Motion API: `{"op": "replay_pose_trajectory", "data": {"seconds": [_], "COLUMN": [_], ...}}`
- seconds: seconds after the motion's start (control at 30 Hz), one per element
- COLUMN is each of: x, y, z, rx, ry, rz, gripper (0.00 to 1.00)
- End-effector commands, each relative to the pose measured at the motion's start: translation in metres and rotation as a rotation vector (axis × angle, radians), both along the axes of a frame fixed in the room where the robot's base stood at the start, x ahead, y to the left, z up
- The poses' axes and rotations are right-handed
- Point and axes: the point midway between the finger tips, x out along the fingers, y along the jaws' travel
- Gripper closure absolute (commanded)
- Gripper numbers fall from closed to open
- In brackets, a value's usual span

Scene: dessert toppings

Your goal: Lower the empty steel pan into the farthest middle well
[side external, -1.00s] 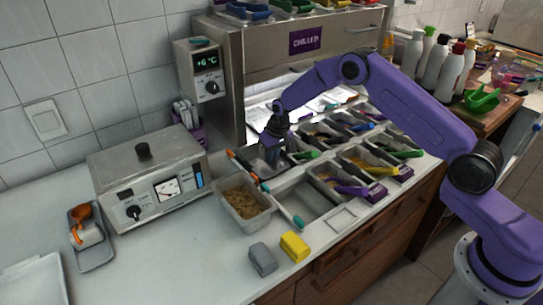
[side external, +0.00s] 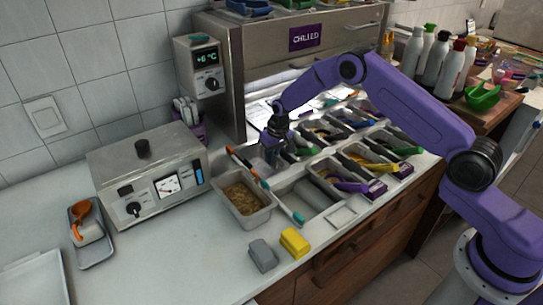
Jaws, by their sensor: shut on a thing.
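My gripper (side external: 272,155) points down over the left end of the back row of the topping station. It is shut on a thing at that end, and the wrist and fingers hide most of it. Grey metal shows around the fingers, but I cannot tell pan from well rim there, or whether the pan is seated or raised. An uncovered well (side external: 305,193) shows at the left end of the front row. Filled pans with coloured handles occupy the wells to the right.
A steel pan of brown topping (side external: 242,196) stands left of the station, with a teal-ended stick (side external: 290,212) beside it. Grey (side external: 263,254) and yellow (side external: 295,242) blocks lie in front. A chilled cabinet (side external: 300,45) rises behind. The left counter has free room.

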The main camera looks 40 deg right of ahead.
Motion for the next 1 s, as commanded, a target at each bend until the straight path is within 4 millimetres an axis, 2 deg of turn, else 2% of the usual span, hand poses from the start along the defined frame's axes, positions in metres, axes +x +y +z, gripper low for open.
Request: {"op": "replay_pose_trajectory", "data": {"seconds": [0.27,0.3,0.37,0.57,0.63,1.0], "x": [0.0003,0.0003,0.0002,0.0001,-0.0004,0.0000], "y": [0.0005,0.0005,0.0004,0.0003,0.0002,0.0003], "z": [0.0005,0.0005,0.0005,0.0002,-0.0003,0.0024], "rx": [0.000,0.000,0.000,0.000,0.000,0.000], "ry": [-0.001,-0.001,-0.001,0.000,0.001,0.000], "rz": [0.000,0.000,0.000,0.000,0.000,0.000], "gripper": [1.00,0.80,0.63,0.63,0.43,0.42]}}
